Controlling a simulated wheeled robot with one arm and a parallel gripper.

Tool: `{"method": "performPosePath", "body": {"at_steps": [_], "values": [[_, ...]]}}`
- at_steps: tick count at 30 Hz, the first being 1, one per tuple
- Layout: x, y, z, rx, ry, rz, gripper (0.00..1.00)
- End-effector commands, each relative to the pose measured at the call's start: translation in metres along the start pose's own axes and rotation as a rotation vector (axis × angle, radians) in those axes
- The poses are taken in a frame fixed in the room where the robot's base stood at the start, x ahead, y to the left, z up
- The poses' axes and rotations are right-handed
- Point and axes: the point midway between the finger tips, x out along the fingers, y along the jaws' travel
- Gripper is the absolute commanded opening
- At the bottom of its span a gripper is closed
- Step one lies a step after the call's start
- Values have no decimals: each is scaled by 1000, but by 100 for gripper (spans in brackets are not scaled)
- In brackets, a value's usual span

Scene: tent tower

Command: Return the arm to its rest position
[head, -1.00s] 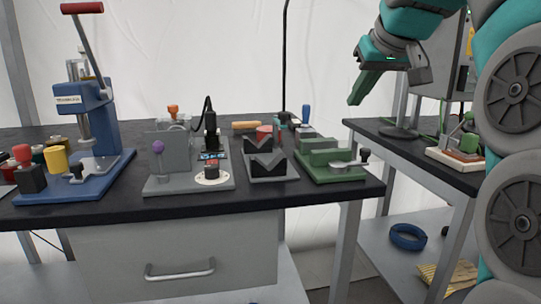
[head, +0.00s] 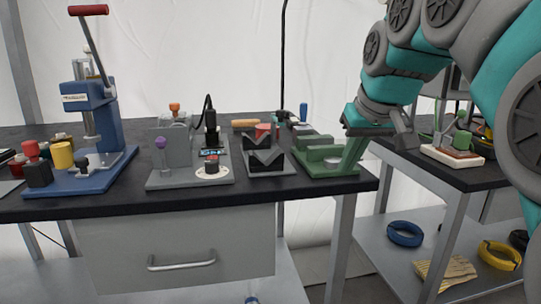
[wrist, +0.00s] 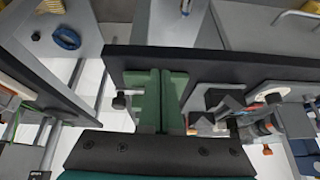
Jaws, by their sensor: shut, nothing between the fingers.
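My gripper (head: 350,164) has green fingers and hangs pointing down at the right end of the black-topped bench (head: 290,200) in the head view. Its fingers overlap the right side of a green fixture (head: 318,141) there; I cannot tell whether they touch it. In the wrist view my gripper (wrist: 160,85) has its two fingers side by side, shut and empty. My arm comes in from the upper right of the head view and is bent, with the wrist low.
A blue press (head: 95,115) stands at the bench's left. A grey fixture with a purple knob (head: 160,142) and black V-blocks (head: 265,160) stand in the middle. A second table (head: 465,180) is at the right, with a blue ring (head: 405,234) and a yellow ring (head: 499,255) below.

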Motion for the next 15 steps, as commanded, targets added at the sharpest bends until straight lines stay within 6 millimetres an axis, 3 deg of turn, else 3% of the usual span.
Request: {"method": "performPosePath", "body": {"at_steps": [11,15], "values": [[78,-19,154,60,-278,12,0],[100,-24,222,86,-386,25,0]]}}
